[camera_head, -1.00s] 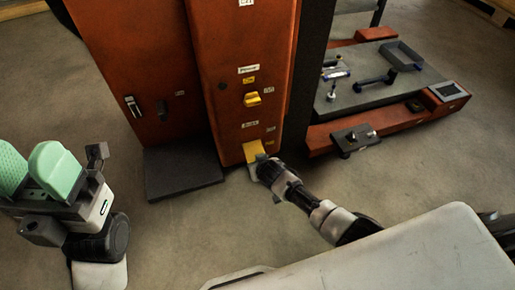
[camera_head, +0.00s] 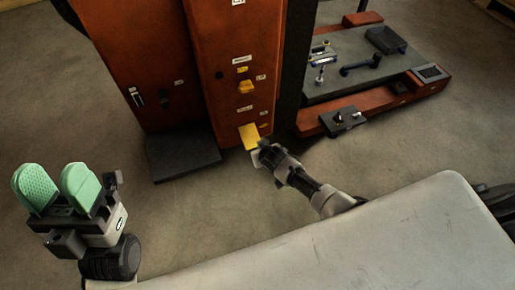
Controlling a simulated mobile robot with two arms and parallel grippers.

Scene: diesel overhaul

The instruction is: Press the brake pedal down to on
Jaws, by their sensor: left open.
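The yellow brake pedal (camera_head: 249,137) sits low on the front of the orange cabinet (camera_head: 215,60). Small labels beside it are too small to read. My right gripper (camera_head: 260,156) is just below and right of the pedal, close to its lower edge. I cannot tell whether it touches the pedal, and its jaws are too small and turned away to read. My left gripper (camera_head: 58,184), with green finger pads, is open and empty at the far left, well away from the pedal.
At right, a low orange-framed bench (camera_head: 370,110) holds several tools and a tray (camera_head: 386,40). The floor between is clear.

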